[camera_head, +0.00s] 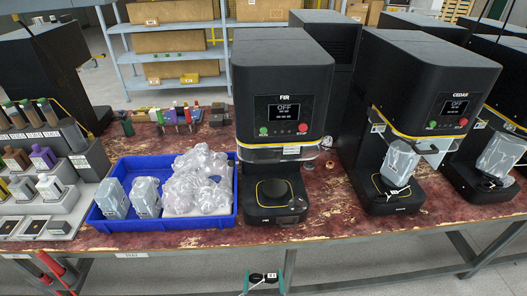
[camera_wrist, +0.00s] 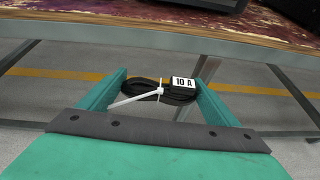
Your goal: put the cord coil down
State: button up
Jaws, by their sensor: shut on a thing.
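The cord coil (camera_wrist: 150,92) is a black bundled cord with a white tie round it and a white "10 A" label on a black block at its right end. My gripper (camera_wrist: 158,84) has two green fingers, and they are shut on the coil from both sides. In the head view my gripper (camera_head: 263,281) shows at the bottom edge, with the coil (camera_head: 257,277) between its fingers. The coil appears in front of the workbench's front edge, over the floor side, and touches nothing but my fingers.
The worn red workbench (camera_head: 330,221) bears a blue tray (camera_head: 118,225) with wrapped things, the FIR machine (camera_head: 285,90) and the CEDAR machine (camera_head: 420,85). A stepped rack (camera_head: 85,185) stands at left. A narrow bare strip runs along the bench's front.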

jog(key=s+f, duration=0.1)
jog(key=s+d+f, duration=0.1)
jog(key=s+f, duration=0.1)
jog(key=shift+s+f, duration=0.15)
jog(key=shift+f, duration=0.05)
